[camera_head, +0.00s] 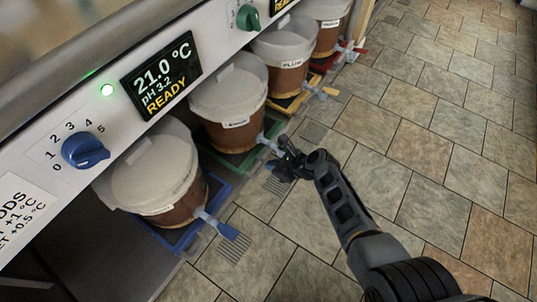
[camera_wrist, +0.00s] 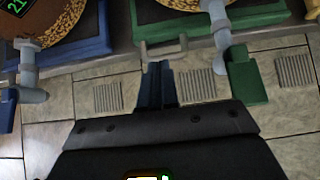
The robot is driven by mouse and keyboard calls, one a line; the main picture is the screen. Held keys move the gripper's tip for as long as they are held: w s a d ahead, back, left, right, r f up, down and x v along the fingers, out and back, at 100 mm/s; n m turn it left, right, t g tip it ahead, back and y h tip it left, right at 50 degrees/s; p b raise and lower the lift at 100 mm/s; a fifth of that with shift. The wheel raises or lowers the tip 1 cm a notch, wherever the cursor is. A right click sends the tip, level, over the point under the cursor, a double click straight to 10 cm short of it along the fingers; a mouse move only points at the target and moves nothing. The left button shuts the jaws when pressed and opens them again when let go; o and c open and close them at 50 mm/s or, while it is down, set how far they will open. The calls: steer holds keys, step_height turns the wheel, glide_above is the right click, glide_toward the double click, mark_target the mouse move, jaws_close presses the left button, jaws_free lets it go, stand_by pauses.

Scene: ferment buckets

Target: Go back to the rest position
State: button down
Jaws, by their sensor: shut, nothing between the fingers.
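My gripper (camera_head: 281,168) is at the end of my black arm, low over the tiled floor beside the tap of the second bucket (camera_head: 228,100). In the wrist view its two dark fingers (camera_wrist: 157,85) are together with nothing between them. The green tap handle (camera_wrist: 245,75) is to the right of the fingers in that view, apart from them. I cannot tell from the head view whether my gripper touches that tap. No marked rest position shows.
The nearest bucket (camera_head: 150,175) has a blue tap handle (camera_head: 232,231). Farther buckets have a yellow (camera_head: 328,91) and a red tap handle (camera_head: 358,51). The panel display (camera_head: 160,75) reads 21.0 °C, pH 3.2, READY. A blue knob (camera_head: 85,151) is beside it. Tiled floor (camera_head: 420,140) on the right is clear.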

steer(key=shift+s+d, duration=0.1)
steer(key=s+d+f+n+t+h, duration=0.1)
steer(key=s+d+f+n+h, duration=0.15)
steer(key=s+d, duration=0.4)
steer(key=s+d+f+n+t+h, duration=0.1)
steer(key=s+d+n, duration=0.3)
steer(key=s, duration=0.5)
steer(key=s+d+r+n+t+h, duration=0.1)
steer(key=s+d+r+n, duration=0.15)
steer(key=s, duration=0.25)
steer(key=s+d+r+n+t+h, duration=0.1)
steer(key=s+d+r+n, duration=0.1)
steer(key=s+r+n, duration=0.3)
steer(key=s+d+r+t, duration=0.2)
steer(key=s+r, duration=0.1)
steer(key=s, duration=0.3)
steer(key=s+r+n+t+h, duration=0.1)
steer(key=s+r+n, duration=0.3)
steer(key=r, duration=0.5)
steer(key=s+d+r+n+t, duration=0.1)
steer(key=s+r+n, duration=0.25)
steer(key=r, duration=0.55)
steer(key=s+r+n+t+h, duration=0.1)
steer(key=s+r+n+t, duration=0.3)
steer(key=r, duration=0.6)
step_height(320, 180, up, 23)
steer(key=g+p, duration=0.2)
steer(key=p, duration=1.9)
steer(key=shift+s+f+p, duration=0.2)
steer(key=shift+s+p, duration=0.2)
